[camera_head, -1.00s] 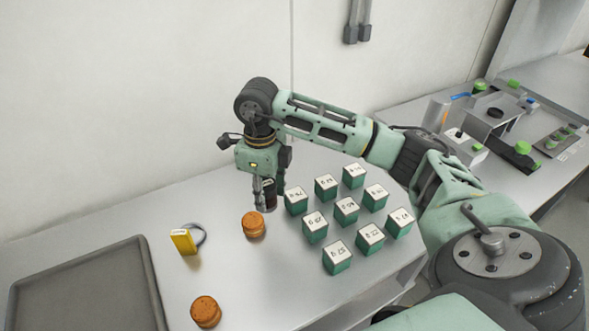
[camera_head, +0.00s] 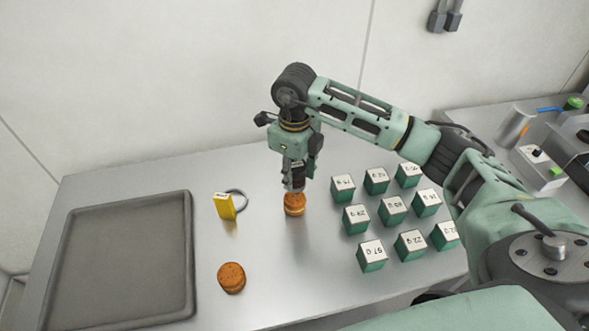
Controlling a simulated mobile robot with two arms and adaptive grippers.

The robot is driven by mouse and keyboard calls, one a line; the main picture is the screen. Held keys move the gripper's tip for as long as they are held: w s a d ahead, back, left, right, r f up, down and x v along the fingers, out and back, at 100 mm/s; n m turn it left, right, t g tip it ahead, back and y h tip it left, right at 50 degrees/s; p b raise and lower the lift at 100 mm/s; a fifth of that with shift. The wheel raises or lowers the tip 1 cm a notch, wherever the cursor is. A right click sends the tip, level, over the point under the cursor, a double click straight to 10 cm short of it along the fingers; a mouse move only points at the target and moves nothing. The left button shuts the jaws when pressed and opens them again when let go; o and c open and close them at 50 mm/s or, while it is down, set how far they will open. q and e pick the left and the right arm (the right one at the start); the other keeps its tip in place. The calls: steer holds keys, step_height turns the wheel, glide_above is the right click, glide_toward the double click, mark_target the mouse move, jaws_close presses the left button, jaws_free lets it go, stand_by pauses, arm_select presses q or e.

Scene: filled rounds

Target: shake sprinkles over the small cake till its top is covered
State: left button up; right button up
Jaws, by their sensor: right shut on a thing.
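Two small orange-brown round cakes are on the steel table. One cake (camera_head: 294,206) is directly below my right gripper (camera_head: 297,183); the other cake (camera_head: 231,279) is nearer the front edge. My right gripper points down and is shut on a small dark shaker (camera_head: 299,184), largely hidden by the fingers. The shaker is right over the back cake's top; I cannot tell whether they touch. No sprinkles can be made out on either cake at this size. My left gripper is not in view.
Several green cubes with white labelled tops (camera_head: 393,209) stand in rows to the right. A yellow block (camera_head: 225,206) with a grey ring (camera_head: 241,196) behind it stands left of the back cake. A grey tray (camera_head: 185,255) lies at the left.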

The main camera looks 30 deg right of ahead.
steer(key=shift+a, duration=0.1)
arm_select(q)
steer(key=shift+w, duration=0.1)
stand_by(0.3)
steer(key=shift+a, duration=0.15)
arm_select(e)
steer(key=shift+a, duration=0.1)
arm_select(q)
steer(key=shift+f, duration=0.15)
arm_select(e)
steer(key=shift+a, duration=0.3)
